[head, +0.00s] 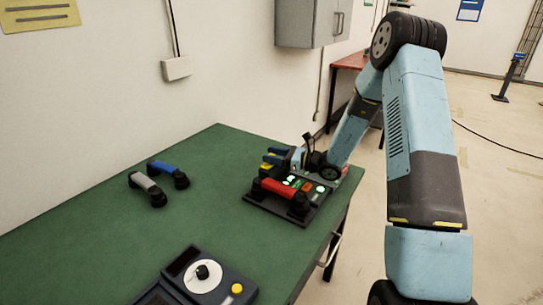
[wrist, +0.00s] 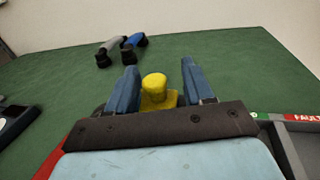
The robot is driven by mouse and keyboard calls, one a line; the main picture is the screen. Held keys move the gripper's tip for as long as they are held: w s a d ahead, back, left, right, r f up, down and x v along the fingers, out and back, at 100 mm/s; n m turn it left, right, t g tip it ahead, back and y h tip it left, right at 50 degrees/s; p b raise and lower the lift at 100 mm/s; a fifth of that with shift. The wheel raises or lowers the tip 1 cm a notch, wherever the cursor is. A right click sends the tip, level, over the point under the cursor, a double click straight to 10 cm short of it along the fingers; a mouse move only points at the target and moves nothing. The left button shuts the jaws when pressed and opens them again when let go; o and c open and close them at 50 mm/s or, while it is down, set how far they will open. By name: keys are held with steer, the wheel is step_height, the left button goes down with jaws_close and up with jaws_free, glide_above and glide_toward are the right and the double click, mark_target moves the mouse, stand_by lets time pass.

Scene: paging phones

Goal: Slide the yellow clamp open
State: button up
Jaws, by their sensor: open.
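The yellow clamp (wrist: 154,88) has a rounded knob on a flat base in the wrist view. It stands upright between the two blue fingers of my gripper (wrist: 159,66), with a gap on each side. In the head view my gripper (head: 271,157) is low over the far side of the dark phone panel (head: 308,219). Yellow parts (head: 266,169) show beside and below the fingers there, partly hidden. My gripper is open and holds nothing. The clamp's lower base is hidden behind the gripper body in the wrist view.
A red handset (head: 285,188) lies across the panel, near lit buttons. Grey (head: 147,188) and blue (head: 168,174) handsets lie on the green table (head: 90,235). A dark device with a white dial (head: 203,278) stands at the front. The table's middle is clear.

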steer(key=v, duration=1.3)
steer(key=shift+d, duration=0.15)
steer(key=s+a+r+n+g+h, duration=0.35)
steer(key=s+r+n, duration=0.3)
steer(key=s, duration=0.25)
steer(key=s+a+r+n+g+h, duration=0.2)
steer(key=s+r+n+g+h, duration=0.15)
steer(key=s+r+n, duration=0.35)
steer(key=s+d+r+n+t+h, duration=0.2)
steer(key=s+d+r+n+h, duration=0.2)
steer(key=s, duration=0.5)
steer(key=s+d+r+n+t+h, duration=0.3)
steer(key=s+d+r+n+h, duration=0.2)
steer(key=s+r, duration=0.2)
steer(key=shift+s+d+r+t+h, duration=0.25)
steer(key=shift+s+t+h, duration=0.05)
steer(key=shift+s, duration=0.75)
